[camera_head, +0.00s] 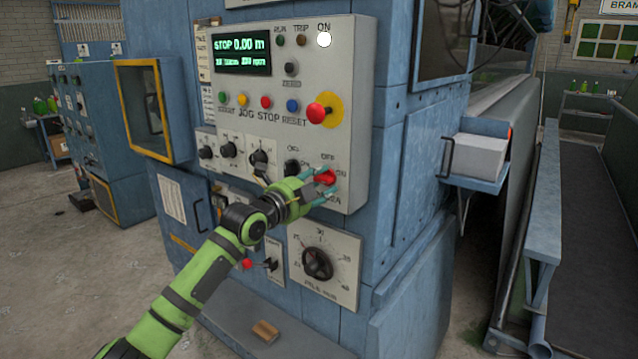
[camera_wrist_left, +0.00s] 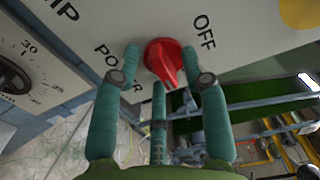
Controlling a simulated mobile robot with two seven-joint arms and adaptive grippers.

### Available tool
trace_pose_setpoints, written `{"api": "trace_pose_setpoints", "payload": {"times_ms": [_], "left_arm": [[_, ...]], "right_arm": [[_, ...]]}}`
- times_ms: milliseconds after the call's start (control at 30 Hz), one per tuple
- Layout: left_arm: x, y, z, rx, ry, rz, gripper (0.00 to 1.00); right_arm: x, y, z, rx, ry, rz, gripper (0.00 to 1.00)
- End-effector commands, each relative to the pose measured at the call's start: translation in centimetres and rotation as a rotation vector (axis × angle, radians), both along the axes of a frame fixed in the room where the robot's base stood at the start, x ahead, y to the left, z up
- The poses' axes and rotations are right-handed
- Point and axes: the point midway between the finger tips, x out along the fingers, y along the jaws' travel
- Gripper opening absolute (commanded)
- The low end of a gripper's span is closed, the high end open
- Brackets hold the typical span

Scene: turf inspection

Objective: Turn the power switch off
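The red power switch (camera_head: 326,177) is a rotary knob at the lower right of the grey control panel, with OFF printed above it. In the left wrist view the knob (camera_wrist_left: 166,60) has its raised grip pointing down the picture, away from the OFF label (camera_wrist_left: 204,31). My left gripper (camera_head: 322,185) is at the switch. Its green fingers (camera_wrist_left: 160,68) are spread on both sides of the knob, with a third finger below; they look apart from it, though contact is hard to judge. The ON lamp (camera_head: 324,40) is lit white. My right gripper is not in view.
The red emergency button (camera_head: 317,112) on its yellow plate sits above the switch. Another black knob (camera_head: 293,168) is just left of it. A large dial (camera_head: 317,263) is below. A shelf with a pale box (camera_head: 474,156) juts out at right.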

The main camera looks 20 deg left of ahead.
Motion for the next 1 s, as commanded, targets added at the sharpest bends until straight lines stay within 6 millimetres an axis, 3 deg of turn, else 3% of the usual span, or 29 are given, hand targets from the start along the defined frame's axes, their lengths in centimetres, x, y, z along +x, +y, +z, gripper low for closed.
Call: {"api": "trace_pose_setpoints", "payload": {"times_ms": [33,100,567,1000], "left_arm": [[-0.01,0.01,0.01,0.000,0.000,0.000,0.28],[-0.02,0.02,0.01,0.000,0.000,0.000,0.00],[-0.02,0.03,0.04,-0.039,0.014,0.001,0.00],[-0.05,-0.10,0.17,-0.343,0.124,0.000,0.00]], "right_arm": [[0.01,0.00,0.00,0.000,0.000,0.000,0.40],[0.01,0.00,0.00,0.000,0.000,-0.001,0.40],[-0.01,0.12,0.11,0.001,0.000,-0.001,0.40],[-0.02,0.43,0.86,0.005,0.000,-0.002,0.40]]}}
